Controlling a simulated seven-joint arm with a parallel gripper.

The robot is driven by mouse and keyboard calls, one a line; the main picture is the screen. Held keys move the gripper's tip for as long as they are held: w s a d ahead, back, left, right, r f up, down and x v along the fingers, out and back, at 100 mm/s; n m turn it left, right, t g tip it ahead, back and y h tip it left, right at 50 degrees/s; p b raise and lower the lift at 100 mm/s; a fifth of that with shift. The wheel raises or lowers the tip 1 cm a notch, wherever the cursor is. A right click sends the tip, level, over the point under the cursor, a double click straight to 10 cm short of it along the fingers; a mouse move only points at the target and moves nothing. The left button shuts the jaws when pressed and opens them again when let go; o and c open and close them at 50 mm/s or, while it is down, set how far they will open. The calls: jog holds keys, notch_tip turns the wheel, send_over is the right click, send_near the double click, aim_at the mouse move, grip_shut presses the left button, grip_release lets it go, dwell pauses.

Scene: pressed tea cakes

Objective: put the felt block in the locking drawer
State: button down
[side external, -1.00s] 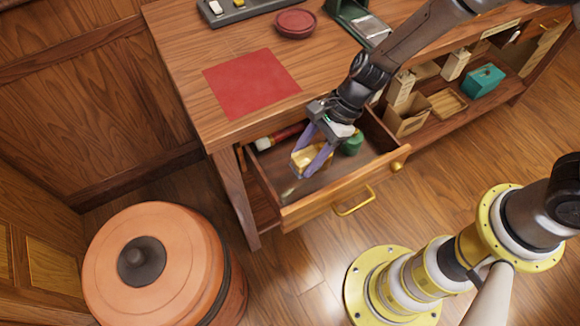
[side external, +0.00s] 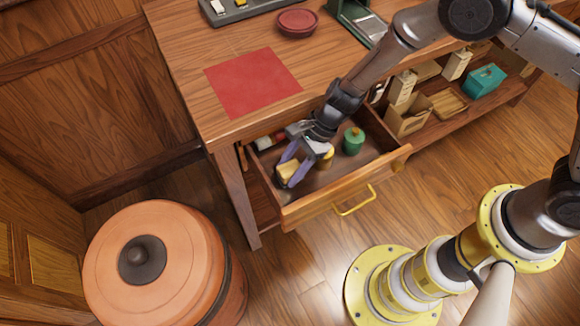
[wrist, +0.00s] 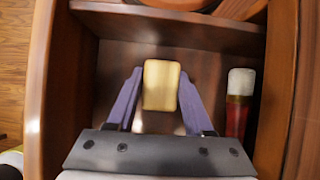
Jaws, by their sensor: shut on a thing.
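The felt block, a pale yellow block (side external: 288,170), is between the purple fingers of my gripper (side external: 290,176), which is shut on it. Both are inside the open drawer (side external: 335,204), toward its left end. In the wrist view the block (wrist: 161,86) sits between the two fingertips of my gripper (wrist: 160,98). The drawer floor (wrist: 160,62) shows around it; I cannot tell whether the block touches the floor. The drawer is pulled out from under the wooden table and has a yellow handle (side external: 354,200).
A red mat (side external: 253,82) lies on the table. A large orange lidded pot (side external: 185,245) stands on the floor.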

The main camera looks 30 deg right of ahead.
jog(key=shift+f, duration=0.1)
jog(key=shift+c, duration=1.4)
grip_release()
jog(key=v, duration=1.2)
jog(key=shift+r, duration=0.2)
